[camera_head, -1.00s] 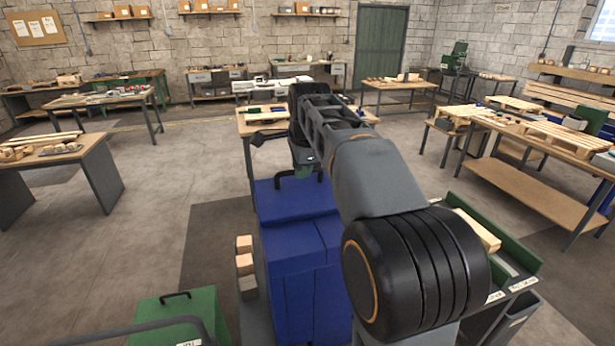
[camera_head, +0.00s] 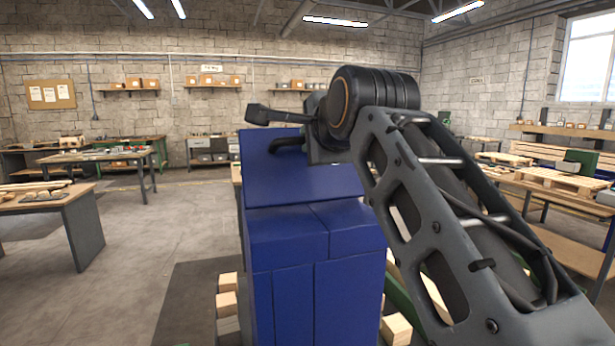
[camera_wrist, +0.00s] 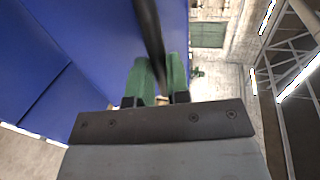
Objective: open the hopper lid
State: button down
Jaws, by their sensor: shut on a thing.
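The blue hopper (camera_head: 290,240) stands in the middle of the head view. Its blue lid (camera_head: 308,185) is raised and tilted steeply up along its far side. A black bar handle (camera_head: 287,142) sits near the lid's upper edge. In the wrist view, my gripper (camera_wrist: 160,78) has its green fingers closed around the black handle bar (camera_wrist: 148,28), beside the blue lid face (camera_wrist: 105,45). In the head view my arm covers the fingers and the right end of the lid.
Wooden blocks (camera_head: 228,290) lie left of the hopper, and more blocks (camera_head: 396,328) lie at its right. A workbench (camera_head: 50,205) stands at left, and a table with pallets (camera_head: 560,182) at right.

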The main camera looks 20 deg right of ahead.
jog(key=s+f+t+b, duration=0.2)
jog(key=s+t+b, duration=0.3)
jog(key=b, duration=0.7)
jog(key=shift+s+a+f+t+h, duration=0.2)
jog(key=shift+s+a+t+h, duration=0.2)
jog(key=shift+t, duration=0.1)
jog(key=c, duration=1.1)
grip_release()
jog(key=shift+r, duration=0.1)
